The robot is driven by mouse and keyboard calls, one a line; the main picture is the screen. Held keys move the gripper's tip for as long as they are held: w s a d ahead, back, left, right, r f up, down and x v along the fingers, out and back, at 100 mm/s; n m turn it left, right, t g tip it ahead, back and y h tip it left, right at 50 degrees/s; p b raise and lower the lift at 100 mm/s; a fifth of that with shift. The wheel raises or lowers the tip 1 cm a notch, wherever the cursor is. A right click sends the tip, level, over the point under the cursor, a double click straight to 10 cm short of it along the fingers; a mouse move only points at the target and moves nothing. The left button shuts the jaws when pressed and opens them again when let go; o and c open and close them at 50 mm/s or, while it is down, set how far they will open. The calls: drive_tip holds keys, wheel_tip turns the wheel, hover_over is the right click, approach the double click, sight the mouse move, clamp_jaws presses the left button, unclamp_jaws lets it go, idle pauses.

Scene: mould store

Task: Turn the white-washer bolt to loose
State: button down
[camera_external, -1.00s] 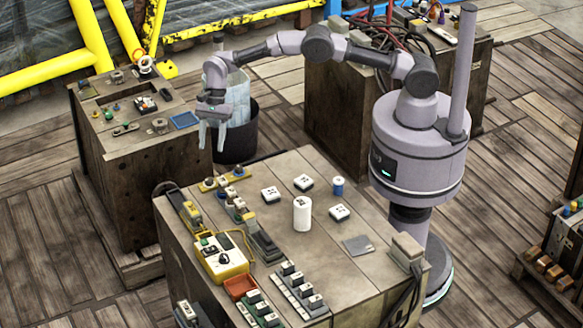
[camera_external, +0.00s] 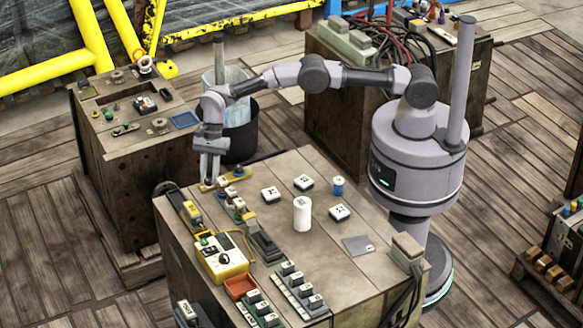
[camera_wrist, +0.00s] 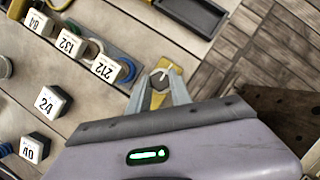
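In the wrist view a bolt with a pale round top and a dark middle (camera_wrist: 160,79) sits on a yellow plate (camera_wrist: 176,82). My gripper (camera_wrist: 159,88) has its two fingers on either side of it, apart, with the bolt showing between them. I cannot tell whether the fingertips touch it. Beside it, a row of raised number tags (camera_wrist: 106,70) has rings behind them, one green, one white (camera_wrist: 93,48) and one blue (camera_wrist: 126,69). In the external view my gripper (camera_external: 209,180) points straight down at the yellow plate at the table's back left edge.
Loose number blocks (camera_external: 270,194) and a white cylinder (camera_external: 302,214) stand on the table (camera_external: 320,259). A yellow box with a dial (camera_external: 222,259) and a red tray (camera_external: 240,286) are nearer the front left. The floor lies just beyond the table edge beside my gripper.

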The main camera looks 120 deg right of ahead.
drive_tip(key=shift+f+n+b, duration=0.25)
drive_tip(key=shift+n+b, duration=0.05)
drive_tip(key=shift+b, duration=0.35)
drive_tip(key=shift+r+n+b, duration=0.2)
drive_tip(key=shift+n+b, duration=0.25)
drive_tip(key=shift+n, duration=0.05)
drive_tip(key=shift+g, duration=0.3)
drive_tip(key=c, duration=1.2)
unclamp_jaws()
drive_tip(key=shift+o, duration=0.2)
drive_tip(key=p+v, duration=0.7)
drive_tip(key=v, duration=1)
drive_tip(key=shift+s+d+r, duration=0.15)
drive_tip(key=shift+d+r, duration=0.05)
drive_tip(key=shift+d, duration=0.2)
